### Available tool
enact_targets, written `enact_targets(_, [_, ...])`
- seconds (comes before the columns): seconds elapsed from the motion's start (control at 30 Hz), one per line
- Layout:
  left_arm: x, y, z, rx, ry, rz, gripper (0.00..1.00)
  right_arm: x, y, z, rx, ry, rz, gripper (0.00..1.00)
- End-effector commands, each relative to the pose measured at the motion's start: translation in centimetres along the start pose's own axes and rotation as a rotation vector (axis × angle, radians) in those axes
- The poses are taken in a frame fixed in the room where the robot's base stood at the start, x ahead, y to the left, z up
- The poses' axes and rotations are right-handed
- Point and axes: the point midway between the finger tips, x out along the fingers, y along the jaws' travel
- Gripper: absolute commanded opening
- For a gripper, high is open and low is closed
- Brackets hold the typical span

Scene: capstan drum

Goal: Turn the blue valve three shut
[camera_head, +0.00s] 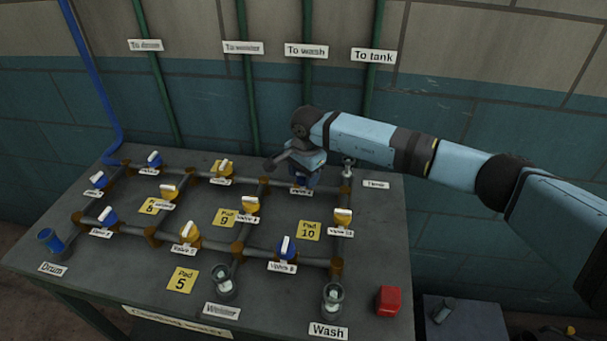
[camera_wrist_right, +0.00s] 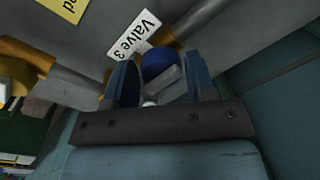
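Blue valve three (camera_head: 299,183) is at the back right of the pipe grid, mostly hidden under my right gripper (camera_head: 306,168). In the right wrist view the blue valve body (camera_wrist_right: 158,64) shows beside the "Valve 3" label (camera_wrist_right: 133,34). Its grey-white handle (camera_wrist_right: 167,84) lies slanted between the two fingers of my right gripper (camera_wrist_right: 160,82). The fingers are apart, one on each side of the valve, with gaps visible between them and the handle. My left gripper is in neither view.
Several other blue and yellow valves stand on the pipes, including valve 8 (camera_head: 286,247) in front. The grey table (camera_head: 130,245) also bears yellow pad labels, cups and a red block (camera_head: 388,301). Green pipes and a tiled wall stand behind.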

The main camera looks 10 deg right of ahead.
Motion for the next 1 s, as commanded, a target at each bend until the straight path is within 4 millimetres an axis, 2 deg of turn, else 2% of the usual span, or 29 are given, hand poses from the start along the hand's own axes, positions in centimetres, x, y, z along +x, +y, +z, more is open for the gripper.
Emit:
enact_targets(0.03, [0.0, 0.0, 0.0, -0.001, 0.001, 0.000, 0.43, 0.0, 0.0, 0.0, 0.000, 0.000, 0.000, 0.39])
enact_targets(0.1, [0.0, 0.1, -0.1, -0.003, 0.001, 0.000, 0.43, 0.0, 0.0, 0.0, 0.000, 0.000, 0.000, 0.23])
enact_targets(0.13, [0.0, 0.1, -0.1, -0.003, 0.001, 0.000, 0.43, 0.0, 0.0, 0.0, 0.000, 0.000, 0.000, 0.21])
enact_targets(0.57, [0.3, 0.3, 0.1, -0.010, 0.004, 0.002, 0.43, 0.1, 0.0, 0.0, 0.082, 0.007, 0.000, 0.21])
enact_targets(1.0, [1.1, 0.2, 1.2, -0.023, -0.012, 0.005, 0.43, 0.2, -0.1, 0.0, 0.449, 0.035, 0.000, 0.21])
